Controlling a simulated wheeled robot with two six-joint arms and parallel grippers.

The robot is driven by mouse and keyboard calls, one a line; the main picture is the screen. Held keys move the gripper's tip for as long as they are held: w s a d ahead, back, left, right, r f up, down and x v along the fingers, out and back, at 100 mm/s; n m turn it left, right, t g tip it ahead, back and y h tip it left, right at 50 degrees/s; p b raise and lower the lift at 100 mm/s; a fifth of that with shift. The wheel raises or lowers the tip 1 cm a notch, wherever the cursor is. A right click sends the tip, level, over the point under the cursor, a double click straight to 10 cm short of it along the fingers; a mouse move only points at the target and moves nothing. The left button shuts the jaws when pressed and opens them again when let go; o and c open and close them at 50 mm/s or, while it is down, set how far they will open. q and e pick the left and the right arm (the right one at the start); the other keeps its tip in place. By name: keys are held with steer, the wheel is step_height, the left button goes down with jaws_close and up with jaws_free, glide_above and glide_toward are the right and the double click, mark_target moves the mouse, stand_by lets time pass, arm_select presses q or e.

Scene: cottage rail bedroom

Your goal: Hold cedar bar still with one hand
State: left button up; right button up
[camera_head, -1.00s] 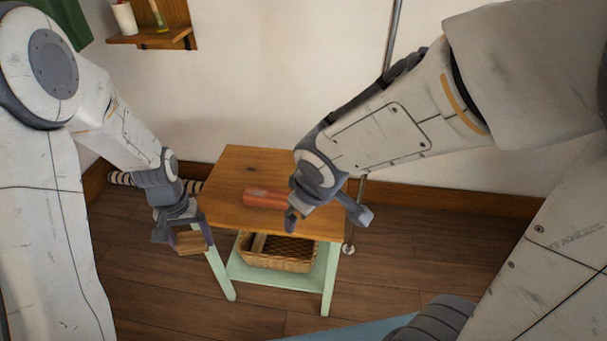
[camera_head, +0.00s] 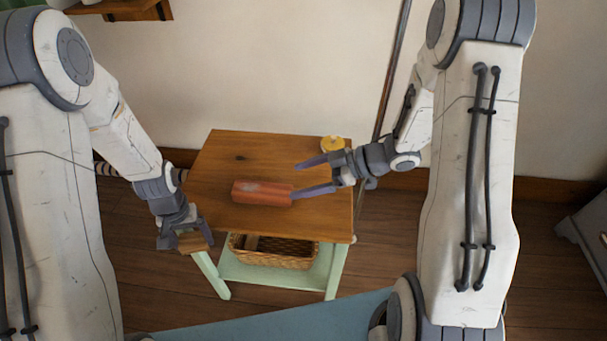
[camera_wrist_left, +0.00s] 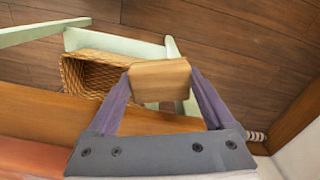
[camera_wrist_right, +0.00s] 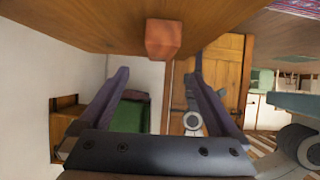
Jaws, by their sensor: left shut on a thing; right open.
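The reddish bar (camera_head: 262,192), which I take as the cedar bar, lies flat on the wooden table with a pale patch on top. Its end shows in the right wrist view (camera_wrist_right: 163,38). My right gripper (camera_head: 295,180) is open just off the bar's right end, its fingers pointing left. The lower finger overlaps that end in the head view; I cannot tell if they touch. My left gripper (camera_head: 189,238) is shut on a small light wooden block (camera_wrist_left: 160,81), off the table's front left corner. The bar's end blurs at the left wrist view's lower left (camera_wrist_left: 35,157).
The wooden table (camera_head: 225,155) has pale green legs and a lower shelf with a wicker basket (camera_head: 275,250). A yellow round thing (camera_head: 333,144) sits at its back right corner. A thin pole (camera_head: 393,75) stands behind. The back left tabletop is clear.

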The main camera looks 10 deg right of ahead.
mark_target(265, 189)
arm_select(q)
step_height(265, 189, down, 3)
steer(key=b, duration=0.3)
arm_select(e)
steer(key=x, duration=1)
steer(key=shift+a+f, duration=0.15)
arm_select(q)
steer(key=shift+f, duration=0.15)
arm_select(e)
steer(key=shift+w+a+f, duration=0.2)
steer(key=shift+a+f, duration=0.1)
steer(key=shift+a, duration=0.35)
steer(key=c, duration=1.5)
